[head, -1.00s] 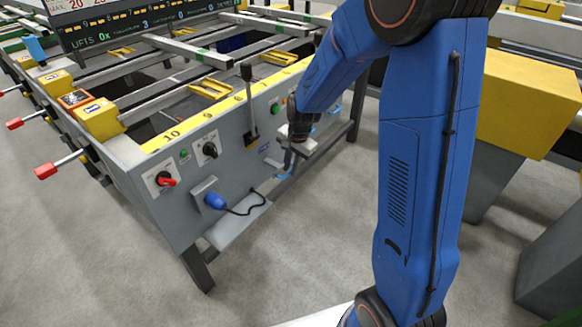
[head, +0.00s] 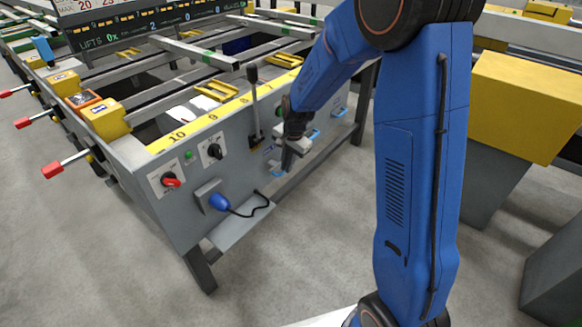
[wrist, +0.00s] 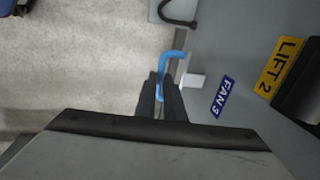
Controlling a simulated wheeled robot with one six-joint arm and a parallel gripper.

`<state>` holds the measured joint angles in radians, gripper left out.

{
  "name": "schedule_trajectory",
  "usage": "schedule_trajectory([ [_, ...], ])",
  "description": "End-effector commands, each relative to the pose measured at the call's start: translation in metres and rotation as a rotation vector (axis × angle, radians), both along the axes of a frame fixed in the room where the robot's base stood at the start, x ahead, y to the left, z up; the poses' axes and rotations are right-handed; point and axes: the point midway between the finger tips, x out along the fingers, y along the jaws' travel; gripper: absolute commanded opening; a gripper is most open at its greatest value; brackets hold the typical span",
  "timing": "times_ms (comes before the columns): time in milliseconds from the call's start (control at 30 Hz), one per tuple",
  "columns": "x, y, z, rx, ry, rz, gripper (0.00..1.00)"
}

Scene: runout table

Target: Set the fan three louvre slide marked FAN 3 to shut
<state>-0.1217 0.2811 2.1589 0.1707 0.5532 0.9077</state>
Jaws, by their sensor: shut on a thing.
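The FAN 3 slide shows in the wrist view as a bent blue handle (wrist: 166,66) at the grey panel's edge. The blue label FAN 3 (wrist: 222,96) is on the panel to its right. My gripper (wrist: 160,84) is shut on the blue handle, and its dark fingers hide part of it.
Other blue handles (head: 313,134) lie farther right along the panel. A blue plug (head: 219,202) with a black cable and a tall lever (head: 252,90) are to the left. A yellow LIFT 2 label (wrist: 279,68) is near the FAN 3 label. Open floor (head: 290,240) lies in front.

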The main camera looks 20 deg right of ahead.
Motion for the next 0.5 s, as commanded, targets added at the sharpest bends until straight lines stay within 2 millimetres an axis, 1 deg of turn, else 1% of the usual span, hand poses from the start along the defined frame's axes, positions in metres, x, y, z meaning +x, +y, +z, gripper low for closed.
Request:
schedule_trajectory([
  [100, -0.0005, -0.0003, -0.0002, -0.001, 0.001, 0.0, 0.0],
  [133, -0.0006, -0.0003, -0.0002, -0.001, 0.001, 0.0, 0.11],
  [167, -0.0006, -0.0003, -0.0002, -0.001, 0.001, 0.0, 0.17],
  [500, -0.0006, -0.0006, 0.0018, 0.0, 0.0, 0.0, 0.17],
])
